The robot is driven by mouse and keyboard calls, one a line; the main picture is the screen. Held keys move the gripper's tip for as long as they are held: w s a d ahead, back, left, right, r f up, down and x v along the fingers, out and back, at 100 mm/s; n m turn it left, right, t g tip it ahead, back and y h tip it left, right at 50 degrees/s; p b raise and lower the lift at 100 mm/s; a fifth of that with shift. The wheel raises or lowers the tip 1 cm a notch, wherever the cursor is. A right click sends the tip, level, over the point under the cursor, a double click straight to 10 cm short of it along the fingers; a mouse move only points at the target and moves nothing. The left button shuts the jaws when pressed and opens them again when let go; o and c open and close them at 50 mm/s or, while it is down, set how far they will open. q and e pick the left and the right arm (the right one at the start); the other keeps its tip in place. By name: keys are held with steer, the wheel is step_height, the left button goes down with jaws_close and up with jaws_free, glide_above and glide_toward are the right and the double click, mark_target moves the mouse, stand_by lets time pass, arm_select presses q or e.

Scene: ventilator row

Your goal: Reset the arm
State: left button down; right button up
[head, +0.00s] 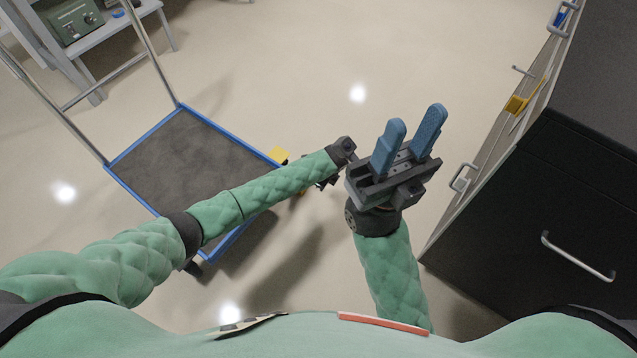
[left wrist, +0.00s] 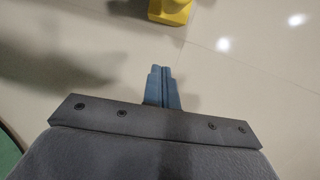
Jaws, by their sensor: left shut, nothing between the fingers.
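My right gripper (head: 408,143) is raised in the middle right of the head view. Its two blue fingers stand apart with nothing between them. My left arm reaches in from the left, and its dark wrist end (head: 343,152) is close beside the right gripper in the picture; its fingers are not visible there. In the left wrist view my left gripper (left wrist: 163,86) has its blue fingers together, with nothing held, over the pale floor.
A blue-edged platform cart (head: 180,160) with a metal handle stands under my left arm. A yellow object (head: 279,155) shows by its corner, and a yellow object (left wrist: 170,10) tops the wrist view. A dark cabinet (head: 560,200) with handles is at right. Floor ahead is clear.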

arm_select(q)
steer(key=p+v, duration=0.1)
steer(key=v, duration=0.3)
steer(key=shift+d+r, duration=0.1)
